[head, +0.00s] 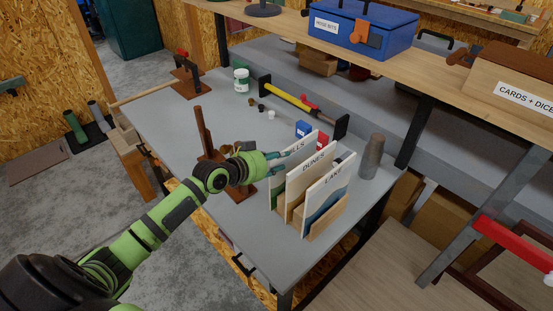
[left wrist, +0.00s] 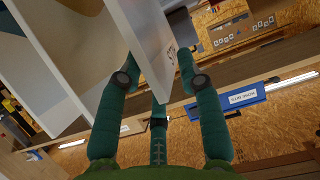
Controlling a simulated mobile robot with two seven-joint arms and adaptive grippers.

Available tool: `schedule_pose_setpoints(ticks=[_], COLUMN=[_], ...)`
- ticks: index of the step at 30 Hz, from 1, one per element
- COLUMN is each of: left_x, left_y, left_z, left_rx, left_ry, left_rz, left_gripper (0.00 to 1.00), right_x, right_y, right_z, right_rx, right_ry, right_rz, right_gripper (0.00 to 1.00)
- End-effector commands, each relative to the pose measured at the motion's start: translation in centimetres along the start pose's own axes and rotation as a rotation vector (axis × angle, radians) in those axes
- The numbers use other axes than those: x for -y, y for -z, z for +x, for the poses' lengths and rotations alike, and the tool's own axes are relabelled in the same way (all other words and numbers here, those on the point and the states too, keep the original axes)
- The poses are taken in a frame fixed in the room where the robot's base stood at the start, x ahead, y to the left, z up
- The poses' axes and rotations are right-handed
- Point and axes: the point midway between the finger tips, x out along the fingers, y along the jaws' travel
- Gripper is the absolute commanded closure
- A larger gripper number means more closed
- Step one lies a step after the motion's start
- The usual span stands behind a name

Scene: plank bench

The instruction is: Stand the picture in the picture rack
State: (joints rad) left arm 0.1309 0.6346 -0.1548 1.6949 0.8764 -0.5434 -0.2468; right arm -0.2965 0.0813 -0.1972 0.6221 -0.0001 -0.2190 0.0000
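The wooden picture rack (head: 327,221) stands on the grey bench and holds upright pictures lettered DUNES (head: 313,166) and LAKE (head: 333,183). The picture lettered HILLS (head: 292,153) stands at the rack's left side; its lower edge is mostly hidden, so I cannot tell how fully it is seated. My left gripper (head: 280,158) is at its upper left edge. In the left wrist view, the teal fingers (left wrist: 160,60) straddle a pale panel (left wrist: 147,35) with lettering. The fingers look spread, with a small gap beside the panel. My right gripper is not in view.
A grey bottle-like object (head: 373,157) stands right of the rack. A brown wooden stand (head: 203,135) is beside my left arm.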

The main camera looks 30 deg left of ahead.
Motion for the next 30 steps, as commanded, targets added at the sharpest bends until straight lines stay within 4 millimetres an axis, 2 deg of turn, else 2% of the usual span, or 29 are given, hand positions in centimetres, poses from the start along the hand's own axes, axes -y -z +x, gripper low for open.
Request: schedule_pose_setpoints(ticks=[9, 11, 14, 24, 30], left_x=[0.0, 0.0, 0.1, -0.1, 0.0], left_y=[0.5, 0.1, 0.0, -0.1, 0.0], left_z=[-0.2, -0.7, -2.1, -8.8, -11.2], left_rx=[-0.001, 0.001, 0.002, 0.004, 0.003], left_ry=[0.0, 0.0, 0.001, -0.002, -0.001], left_rz=[0.0, 0.001, 0.002, 0.003, 0.0], left_gripper=[0.63, 0.63, 0.63, 0.63, 0.63], right_x=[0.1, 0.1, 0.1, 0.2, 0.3], right_y=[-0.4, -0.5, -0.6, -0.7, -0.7], right_z=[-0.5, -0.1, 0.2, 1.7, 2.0], right_rx=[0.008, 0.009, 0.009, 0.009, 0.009], right_ry=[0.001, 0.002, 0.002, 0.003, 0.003], right_rz=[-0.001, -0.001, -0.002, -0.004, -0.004], right_gripper=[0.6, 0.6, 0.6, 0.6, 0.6])
